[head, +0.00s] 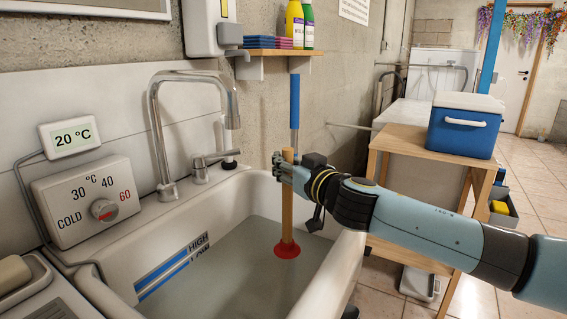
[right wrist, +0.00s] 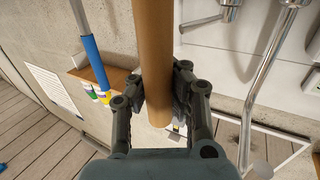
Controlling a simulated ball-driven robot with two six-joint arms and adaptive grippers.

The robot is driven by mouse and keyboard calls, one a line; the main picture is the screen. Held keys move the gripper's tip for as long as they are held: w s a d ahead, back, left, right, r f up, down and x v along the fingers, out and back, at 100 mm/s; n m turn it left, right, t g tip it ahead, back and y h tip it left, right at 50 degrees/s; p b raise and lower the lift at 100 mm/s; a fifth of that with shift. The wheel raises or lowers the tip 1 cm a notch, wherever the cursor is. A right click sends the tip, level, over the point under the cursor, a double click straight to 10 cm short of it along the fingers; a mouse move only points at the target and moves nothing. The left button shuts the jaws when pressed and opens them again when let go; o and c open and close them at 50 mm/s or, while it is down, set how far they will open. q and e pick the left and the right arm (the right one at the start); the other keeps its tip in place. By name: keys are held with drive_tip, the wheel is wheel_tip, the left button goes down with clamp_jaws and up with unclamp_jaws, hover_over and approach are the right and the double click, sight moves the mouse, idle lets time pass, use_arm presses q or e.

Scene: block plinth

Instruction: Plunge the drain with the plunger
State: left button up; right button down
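The plunger (head: 287,215) has a wooden handle and a red cup. It stands upright over the right part of the white sink (head: 350,262), with its cup at or just under the water. My right gripper (head: 284,168) is closed around the upper handle. In the right wrist view, the plunger handle (right wrist: 154,50) passes between the fingers of my right gripper (right wrist: 156,88), which press on both sides. The drain cannot be made out; water and the cup may cover it. My left gripper is out of view.
A chrome tap (head: 155,110) rises at the sink's back. A temperature dial box (head: 88,200) and soap (head: 14,273) are at the left. A shelf (head: 290,52) holds bottles and sponges. A wooden table (head: 405,140) with a blue cooler (head: 463,130) stands right.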

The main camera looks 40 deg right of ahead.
drive_tip(key=shift+r, duration=0.4)
drive_tip(key=shift+f+b, duration=0.4)
drive_tip(key=shift+f, duration=0.25)
idle(0.6)
drive_tip(key=shift+d, duration=0.1)
drive_tip(key=shift+r+p, duration=0.45)
drive_tip(key=shift+r, duration=0.2)
drive_tip(key=shift+f+b, duration=0.65)
drive_tip(key=shift+b, duration=0.05)
idle(0.4)
drive_tip(key=shift+r, duration=0.2)
